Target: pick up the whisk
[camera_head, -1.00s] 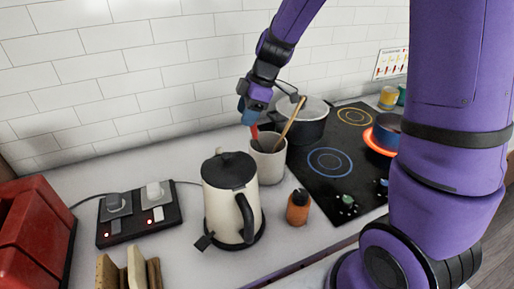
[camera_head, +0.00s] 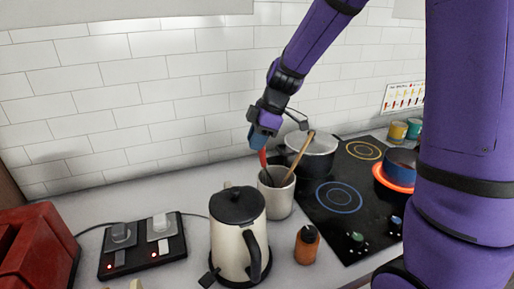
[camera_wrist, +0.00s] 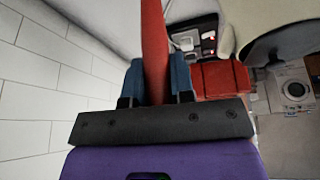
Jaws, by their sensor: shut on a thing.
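My gripper (camera_head: 259,138) is above the light grey crock (camera_head: 279,199) on the counter, with its blue fingers pointing down. It is shut on the red handle of a utensil (camera_head: 263,159). In the wrist view the red handle (camera_wrist: 154,38) runs between the two blue fingers (camera_wrist: 158,80). The lower end of this utensil is dark and goes down into the crock, so I cannot tell from its head whether it is the whisk. A wooden-handled utensil (camera_head: 300,155) leans out of the crock to the right, close beside it.
A white kettle with a black lid (camera_head: 238,240) stands in front of the crock. An orange bottle (camera_head: 306,245) and the black cooktop (camera_head: 352,215) are to the right. A power strip (camera_head: 143,248) lies left.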

